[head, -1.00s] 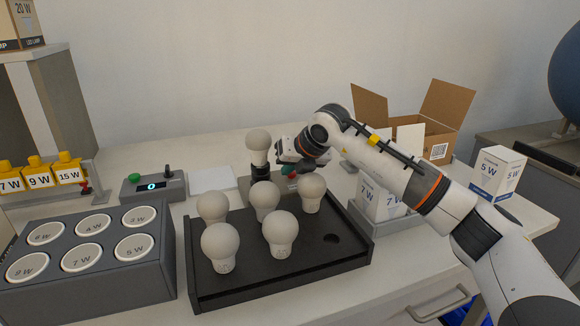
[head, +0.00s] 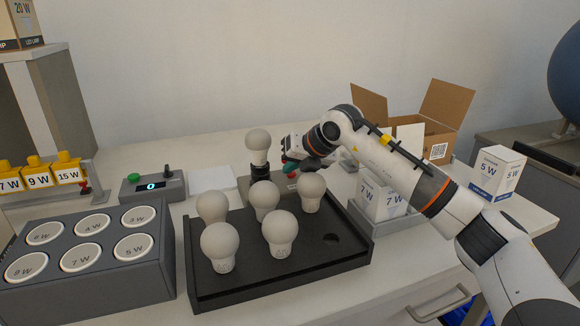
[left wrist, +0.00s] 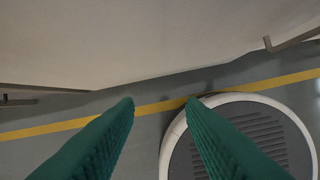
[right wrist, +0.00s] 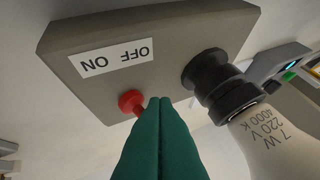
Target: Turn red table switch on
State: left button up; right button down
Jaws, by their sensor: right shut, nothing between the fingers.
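The red table switch (right wrist: 130,102) sticks out of a grey-beige box (right wrist: 175,45), beside an upside-down label (right wrist: 115,57) reading ON and OFF. My right gripper (right wrist: 160,102) is shut and empty, with its green fingertips right beside the switch; I cannot tell whether they touch it. In the head view the right gripper (head: 289,168) is over the box (head: 283,186), behind the bulb tray, and the switch is hard to make out. A bulb (head: 258,141) marked 7 W stands in the box's dark socket (right wrist: 215,80). My left gripper (left wrist: 161,102) is open and empty above the floor.
A black tray (head: 340,252) with several bulbs stands in front of the box. A grey rack (head: 110,283) with labelled round holes is at the left, a small display unit (head: 152,187) behind it. Cartons (head: 380,200) stand at the right.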

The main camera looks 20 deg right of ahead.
jog(key=shift+d, duration=0.3)
jog(key=shift+d+p, duration=0.35)
pick_arm(q)
jog(key=x, duration=0.2)
jog(key=shift+d+f, duration=0.1)
jog(key=shift+f, duration=0.3)
pick_arm(e)
jog(key=shift+r, duration=0.1)
jog(key=shift+d+r, duration=0.25)
jog(key=shift+d, duration=0.3)
jog(key=shift+d+r+p, duration=0.1)
jog(key=shift+d+p, duration=0.05)
jog(key=shift+p, duration=0.15)
pick_arm(q)
jog(key=shift+x, duration=1.15)
